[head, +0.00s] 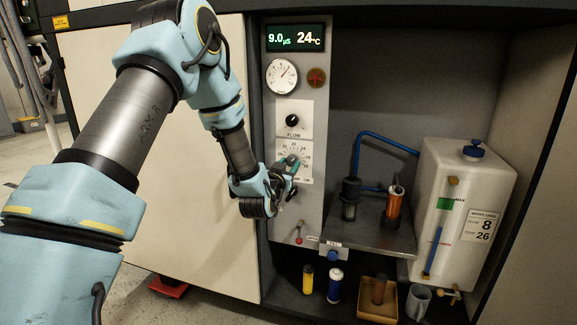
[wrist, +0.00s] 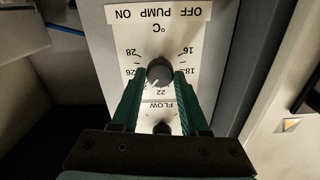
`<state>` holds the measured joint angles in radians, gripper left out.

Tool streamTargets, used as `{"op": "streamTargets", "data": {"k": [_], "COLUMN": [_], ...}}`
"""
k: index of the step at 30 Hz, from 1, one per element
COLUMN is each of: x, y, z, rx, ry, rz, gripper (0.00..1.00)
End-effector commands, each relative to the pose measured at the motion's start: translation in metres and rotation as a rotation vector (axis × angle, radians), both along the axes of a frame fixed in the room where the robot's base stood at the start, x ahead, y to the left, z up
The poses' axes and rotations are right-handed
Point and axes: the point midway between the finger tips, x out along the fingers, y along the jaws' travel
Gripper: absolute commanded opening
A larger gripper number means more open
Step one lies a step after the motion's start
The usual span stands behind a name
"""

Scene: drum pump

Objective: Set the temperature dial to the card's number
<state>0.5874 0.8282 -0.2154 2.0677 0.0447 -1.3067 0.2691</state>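The temperature dial (wrist: 159,72) is a dark round knob on a white scale, upside down in the wrist view. Its pale mark points down-left, between 22 and the finger-covered part before 26. My gripper (wrist: 160,75) has its two green fingers on either side of the knob; whether they press on it I cannot tell. In the head view my gripper (head: 288,172) is at the dial scale (head: 293,157) and hides part of it. The display (head: 295,38) reads 9.0 µS and 24 °C. The card (head: 482,226) on the white tank shows 8 and, below it, 26.
The flow knob (head: 292,121) sits just above the temperature scale, with a round gauge (head: 282,77) higher up. A red-tipped toggle (head: 299,239) is below. Right of the panel are a metal shelf (head: 372,240) and the white tank (head: 462,190). Bottles stand underneath.

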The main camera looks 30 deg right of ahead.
Motion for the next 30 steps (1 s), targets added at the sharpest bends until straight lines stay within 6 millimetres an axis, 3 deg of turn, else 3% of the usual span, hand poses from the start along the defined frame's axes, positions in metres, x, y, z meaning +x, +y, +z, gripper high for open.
{"op": "streamTargets", "data": {"k": [2,10,20,30], "x": [-0.0001,-0.0001,-0.0004,-0.0005], "y": [0.0001,0.0001,-0.0003,-0.0006], "z": [0.0000,0.0001,-0.0009,-0.0028], "rx": [0.000,0.000,0.014,0.143], "ry": [0.000,0.000,-0.015,-0.145], "rz": [0.000,0.000,-0.001,0.000], "gripper": [0.31,0.00,0.00,0.00]}}
